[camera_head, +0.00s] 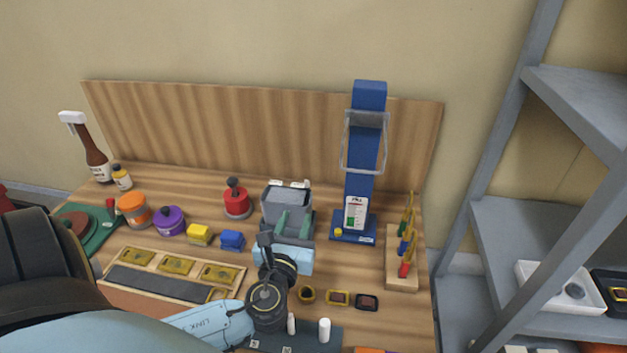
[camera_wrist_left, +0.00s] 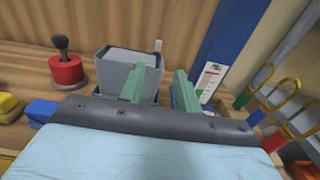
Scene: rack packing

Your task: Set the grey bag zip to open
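The grey bag (camera_head: 286,201) stands upright as a boxy grey shape near the back of the wooden bench. White marks show along its top rim in the head view. I cannot tell the zip's state. My left gripper (camera_head: 293,223) is in front of the bag. Its green fingers (camera_wrist_left: 160,88) are apart with nothing seen between them, and the left finger covers part of the bag. My right gripper is not in view.
A red pot with a black knob (camera_head: 236,199) and a blue block (camera_head: 232,240) stand left of the bag. A tall blue stand (camera_head: 362,165) and a wooden rack with coloured loops (camera_head: 401,272) are to its right. A grey shelf (camera_head: 540,240) stands far right.

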